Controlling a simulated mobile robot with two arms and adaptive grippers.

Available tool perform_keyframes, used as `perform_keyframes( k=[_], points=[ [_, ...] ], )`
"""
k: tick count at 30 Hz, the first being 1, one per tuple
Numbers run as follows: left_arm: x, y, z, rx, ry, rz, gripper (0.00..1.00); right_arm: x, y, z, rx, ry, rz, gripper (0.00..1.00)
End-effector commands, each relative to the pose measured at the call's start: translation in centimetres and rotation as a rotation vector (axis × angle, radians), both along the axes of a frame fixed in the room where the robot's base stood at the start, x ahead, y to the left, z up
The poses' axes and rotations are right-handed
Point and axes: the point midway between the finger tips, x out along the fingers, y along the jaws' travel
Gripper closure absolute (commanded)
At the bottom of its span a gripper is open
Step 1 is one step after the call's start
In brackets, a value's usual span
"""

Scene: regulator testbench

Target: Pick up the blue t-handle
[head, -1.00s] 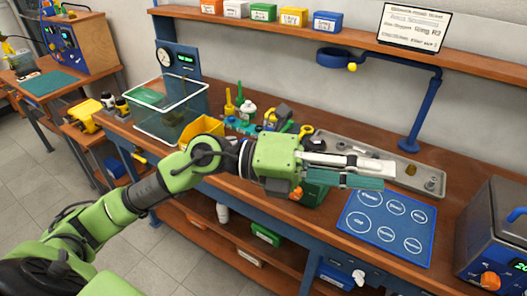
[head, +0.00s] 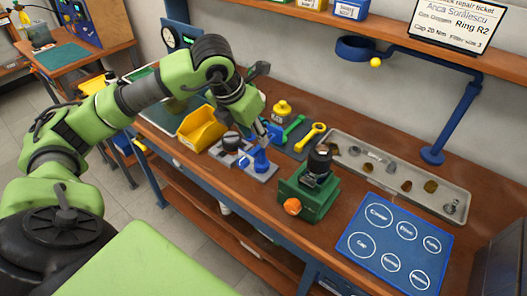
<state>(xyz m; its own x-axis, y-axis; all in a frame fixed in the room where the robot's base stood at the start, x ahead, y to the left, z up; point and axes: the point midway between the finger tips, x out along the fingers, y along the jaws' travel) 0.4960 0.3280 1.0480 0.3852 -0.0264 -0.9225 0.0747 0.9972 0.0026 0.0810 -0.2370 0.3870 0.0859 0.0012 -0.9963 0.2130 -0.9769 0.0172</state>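The blue t-handle (head: 261,160) stands on a small grey plate (head: 262,174) near the front of the bench, in the middle of the head view. My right gripper is not in view.
A round dark part on a grey plate (head: 231,142) and a yellow bin (head: 202,128) sit left of the handle. Green and yellow wrenches (head: 312,137) lie behind. A green fixture (head: 308,193) stands to the right, with a metal tray (head: 448,198) and blue mat (head: 371,256) beyond.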

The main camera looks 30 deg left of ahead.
Motion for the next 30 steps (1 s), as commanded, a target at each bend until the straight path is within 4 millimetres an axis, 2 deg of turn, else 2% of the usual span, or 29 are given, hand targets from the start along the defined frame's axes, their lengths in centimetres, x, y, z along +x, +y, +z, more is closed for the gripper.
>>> perform_keyframes(
  k=[2,5,10,15,21,28,29,30],
  points=[
    [0.5,-0.1,-1.3,-0.002,0.004,0.000,0.69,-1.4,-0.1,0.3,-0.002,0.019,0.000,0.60],
    [1.0,-0.2,-2.5,-0.003,0.002,-0.001,0.69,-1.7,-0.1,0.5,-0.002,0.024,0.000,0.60],
    [1.4,-0.2,-3.5,-0.003,0.002,-0.001,0.69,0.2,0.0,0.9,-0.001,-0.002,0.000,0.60],
    [2.0,-0.4,-5.5,-0.003,0.005,-0.002,0.69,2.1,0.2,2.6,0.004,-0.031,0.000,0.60],
    [2.9,-0.5,-7.8,-0.004,0.001,-0.003,0.69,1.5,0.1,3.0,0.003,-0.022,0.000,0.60],
    [3.0,-0.5,-8.1,-0.002,0.000,-0.002,0.69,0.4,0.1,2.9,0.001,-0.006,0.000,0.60],
    [3.0,-0.5,-8.1,-0.003,-0.001,-0.002,0.72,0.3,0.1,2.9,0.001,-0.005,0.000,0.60],
    [3.0,-0.5,-8.1,-0.003,-0.001,-0.002,0.82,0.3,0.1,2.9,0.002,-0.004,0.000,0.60]
  ],
)
